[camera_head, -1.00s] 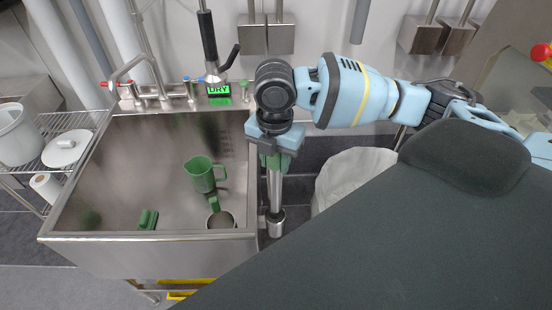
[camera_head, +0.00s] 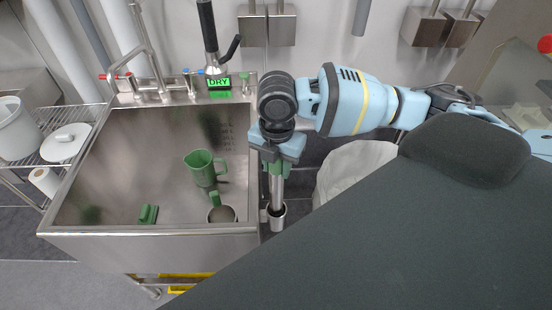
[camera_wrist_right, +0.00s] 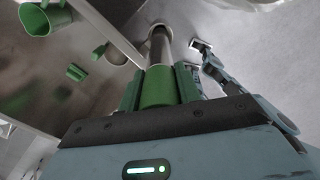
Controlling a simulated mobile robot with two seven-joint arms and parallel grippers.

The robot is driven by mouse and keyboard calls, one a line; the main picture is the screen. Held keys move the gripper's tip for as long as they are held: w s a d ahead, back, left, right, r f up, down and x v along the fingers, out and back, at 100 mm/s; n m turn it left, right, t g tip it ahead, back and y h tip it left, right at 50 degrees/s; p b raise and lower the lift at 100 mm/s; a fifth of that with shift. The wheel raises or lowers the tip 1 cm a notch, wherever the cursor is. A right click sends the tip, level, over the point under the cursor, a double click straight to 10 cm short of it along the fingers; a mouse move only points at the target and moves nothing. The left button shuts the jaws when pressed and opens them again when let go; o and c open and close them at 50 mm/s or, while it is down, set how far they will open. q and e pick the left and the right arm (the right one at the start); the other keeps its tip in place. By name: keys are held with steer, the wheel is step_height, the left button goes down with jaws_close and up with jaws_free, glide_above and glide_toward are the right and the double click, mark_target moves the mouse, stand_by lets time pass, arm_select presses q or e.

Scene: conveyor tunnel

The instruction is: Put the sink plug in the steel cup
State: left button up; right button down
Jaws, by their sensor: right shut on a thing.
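The sink plug is a long steel tube (camera_head: 276,187) with a green upper end, which also shows in the right wrist view (camera_wrist_right: 158,90). My right gripper (camera_head: 277,158) is shut on its green part and holds it upright just right of the sink. The steel cup (camera_head: 277,222) hangs at the sink's outer right side, directly below the gripper. The tube's lower end appears to be inside the cup's mouth; how deep it sits is hidden. My left gripper is not in view.
The steel sink (camera_head: 150,237) holds a green jug (camera_head: 203,170), a green-handled pan (camera_head: 220,214) and a green brush-like piece (camera_head: 148,214). Taps and a hanging sprayer stand behind it. A white bin bag (camera_head: 350,180) stands right of the cup.

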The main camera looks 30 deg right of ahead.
steer(key=shift+f+b, duration=0.45)
steer(key=shift+f, duration=2.2)
steer(key=c, duration=0.9)
jaws_free()
steer(key=shift+r, duration=0.1)
step_height(320, 180, up, 8)
steer(key=shift+f+p, duration=0.1)
steer(key=shift+p, duration=0.25)
